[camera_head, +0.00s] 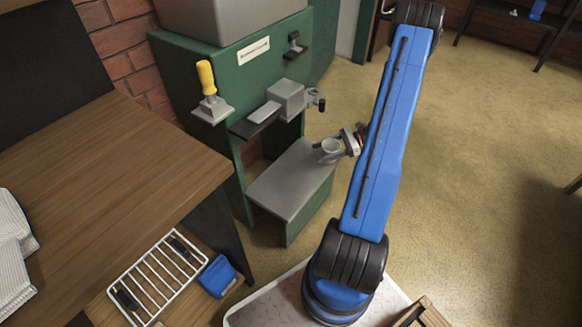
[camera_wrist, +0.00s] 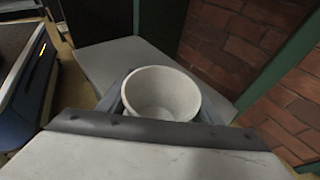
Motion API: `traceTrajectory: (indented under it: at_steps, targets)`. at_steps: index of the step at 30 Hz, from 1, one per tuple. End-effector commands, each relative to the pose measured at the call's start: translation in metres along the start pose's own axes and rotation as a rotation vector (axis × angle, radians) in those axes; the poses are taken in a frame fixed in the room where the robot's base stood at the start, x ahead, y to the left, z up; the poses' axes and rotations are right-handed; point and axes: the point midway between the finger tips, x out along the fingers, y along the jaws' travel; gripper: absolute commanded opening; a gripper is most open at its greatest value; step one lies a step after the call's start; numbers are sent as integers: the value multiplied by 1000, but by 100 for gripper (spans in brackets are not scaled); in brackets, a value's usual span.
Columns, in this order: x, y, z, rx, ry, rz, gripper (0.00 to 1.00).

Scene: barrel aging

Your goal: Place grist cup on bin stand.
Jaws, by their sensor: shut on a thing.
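The grist cup (camera_head: 329,150) is a light grey, round cup, held upright near the right edge of the bin stand. It also shows in the wrist view (camera_wrist: 161,92), where its inside looks empty. My gripper (camera_head: 344,146) is shut on the cup, with a finger on each side of it. The bin stand (camera_head: 283,186) is a flat grey shelf low in the front of the green machine; in the wrist view its grey top (camera_wrist: 112,60) lies behind the cup. I cannot tell whether the cup's base touches the stand.
The green machine (camera_head: 270,75) has a yellow-handled lever (camera_head: 206,78) and a grey spout block (camera_head: 287,97) above the stand. A wooden table (camera_head: 110,175) stands at the left, with a white wire rack (camera_head: 158,275) and a blue object (camera_head: 217,276) below. The stand's top looks clear.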

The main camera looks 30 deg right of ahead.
Motion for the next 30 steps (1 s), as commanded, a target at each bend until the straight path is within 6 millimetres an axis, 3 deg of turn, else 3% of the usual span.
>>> traceTrajectory:
  at_steps: [5,24,30]
  targets:
    - [16,0,6,-1,-1,3,34]
    - [145,1,53,-1,0,3,34]
    - [166,0,61,0,0,1,34]
